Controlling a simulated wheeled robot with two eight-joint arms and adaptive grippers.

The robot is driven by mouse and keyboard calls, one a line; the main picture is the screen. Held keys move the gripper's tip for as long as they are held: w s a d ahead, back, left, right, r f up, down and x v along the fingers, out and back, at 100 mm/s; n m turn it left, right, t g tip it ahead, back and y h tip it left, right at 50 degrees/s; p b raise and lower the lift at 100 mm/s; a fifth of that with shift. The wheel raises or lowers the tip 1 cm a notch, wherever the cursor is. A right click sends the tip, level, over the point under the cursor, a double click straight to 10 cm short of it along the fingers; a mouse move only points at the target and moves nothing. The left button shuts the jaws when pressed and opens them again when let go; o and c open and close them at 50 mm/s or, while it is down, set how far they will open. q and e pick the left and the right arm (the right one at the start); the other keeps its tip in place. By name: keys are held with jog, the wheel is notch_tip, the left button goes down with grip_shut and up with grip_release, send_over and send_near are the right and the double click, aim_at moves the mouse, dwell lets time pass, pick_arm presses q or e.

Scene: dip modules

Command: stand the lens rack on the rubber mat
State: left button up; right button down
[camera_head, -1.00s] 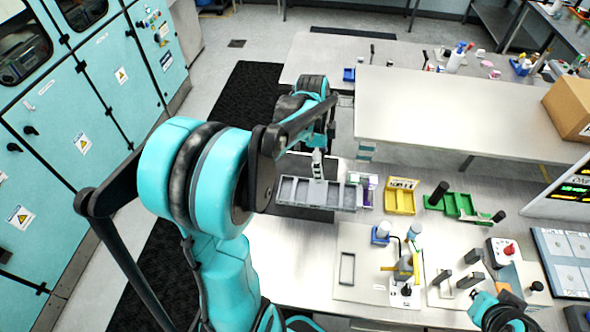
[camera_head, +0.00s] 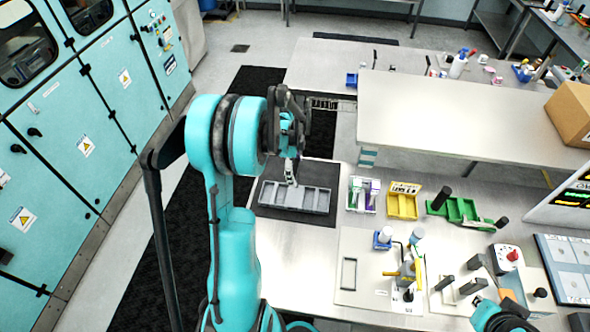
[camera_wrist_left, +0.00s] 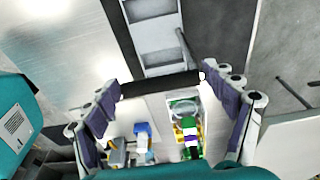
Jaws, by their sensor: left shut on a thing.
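The lens rack (camera_head: 313,200) is a long grey tray with several compartments. In the head view it is over the dark rubber mat (camera_head: 262,219), long side across the picture; I cannot tell whether it touches the mat. My left gripper (camera_head: 291,181) is shut on the rack at its far side, from above. In the left wrist view the rack (camera_wrist_left: 158,30) runs up from between the fingers, with the mat (camera_wrist_left: 215,32) beside it. Part of my right arm shows at the bottom right of the head view; its fingers do not show.
Right of the mat stand a bin with purple items (camera_head: 363,195), a yellow bin (camera_head: 403,205) and a green bin (camera_head: 460,209). A pale board (camera_head: 365,285) with a frame and tools lies in front of them. A raised white bench (camera_head: 450,110) stands behind.

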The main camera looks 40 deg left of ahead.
pick_arm(q)
jog(key=shift+s+f, duration=0.1)
jog(key=shift+f, duration=0.05)
jog(key=o, duration=1.8)
jog(key=shift+c, duration=0.2)
jog(key=shift+r, duration=0.3)
notch_tip(320, 180, up, 11)
jog(key=a+p, duration=0.1)
jog(key=s+d+r+n+t+y, duration=0.1)
jog(key=s+d+r+n, duration=0.15)
jog(key=d, duration=0.45)
jog(key=s+d+r+n+t+y, duration=0.1)
jog(key=s+d+r+n, duration=0.15)
jog(key=d, duration=0.35)
jog(key=s+d+f+n+t, duration=0.1)
jog(key=s+d+n+t, duration=0.3)
jog(key=s+d+n, duration=0.3)
jog(key=d, duration=0.4)
jog(key=shift+s, duration=0.4)
